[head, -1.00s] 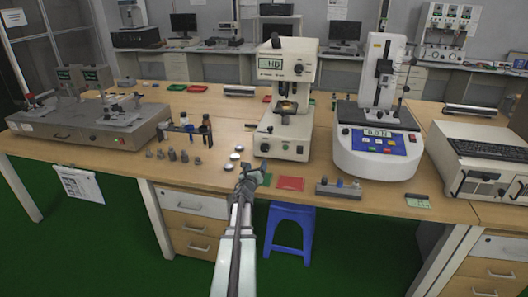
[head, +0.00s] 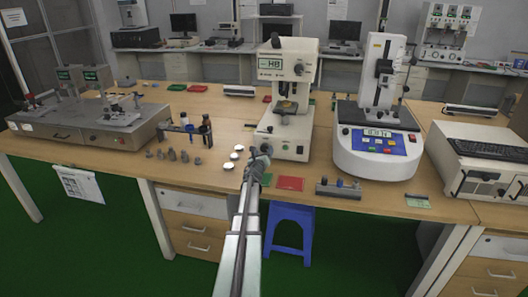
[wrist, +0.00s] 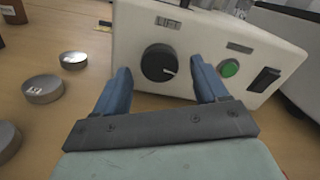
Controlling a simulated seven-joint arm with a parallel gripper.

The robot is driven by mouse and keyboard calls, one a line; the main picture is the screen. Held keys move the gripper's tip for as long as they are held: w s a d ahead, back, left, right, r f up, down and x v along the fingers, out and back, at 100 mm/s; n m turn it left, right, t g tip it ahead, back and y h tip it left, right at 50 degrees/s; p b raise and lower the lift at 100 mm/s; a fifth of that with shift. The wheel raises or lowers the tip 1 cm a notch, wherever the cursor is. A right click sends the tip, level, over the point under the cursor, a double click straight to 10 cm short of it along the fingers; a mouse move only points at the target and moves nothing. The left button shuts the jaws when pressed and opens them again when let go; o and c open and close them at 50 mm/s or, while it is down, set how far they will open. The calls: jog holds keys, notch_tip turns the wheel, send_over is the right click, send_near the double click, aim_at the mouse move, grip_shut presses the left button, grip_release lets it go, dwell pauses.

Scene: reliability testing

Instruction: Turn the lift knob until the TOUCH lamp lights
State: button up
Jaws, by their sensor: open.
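The lift knob (wrist: 159,62) is a round black dial under a LIFT label on the front of the white HB tester (wrist: 212,38). Its white mark points right and slightly down. My gripper (wrist: 160,66) is open, its two blue fingers apart on either side of the knob in the picture; I see no contact. A green round button or lamp (wrist: 229,68) sits right of the knob, under a label too small to read. I cannot make out a lamp marked TOUCH. In the head view the tester (head: 286,105) stands mid-bench, my gripper (head: 259,160) before its base, hiding the knob.
A black rocker switch (wrist: 263,79) is at the panel's right. Several metal discs (wrist: 43,89) lie on the bench left of my gripper. A red mat (head: 290,184) lies to the right. A white-and-blue machine (head: 377,153) stands further right.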

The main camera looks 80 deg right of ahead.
jog(key=shift+d, duration=1.05)
jog(key=shift+c, duration=0.3)
jog(key=c, duration=1)
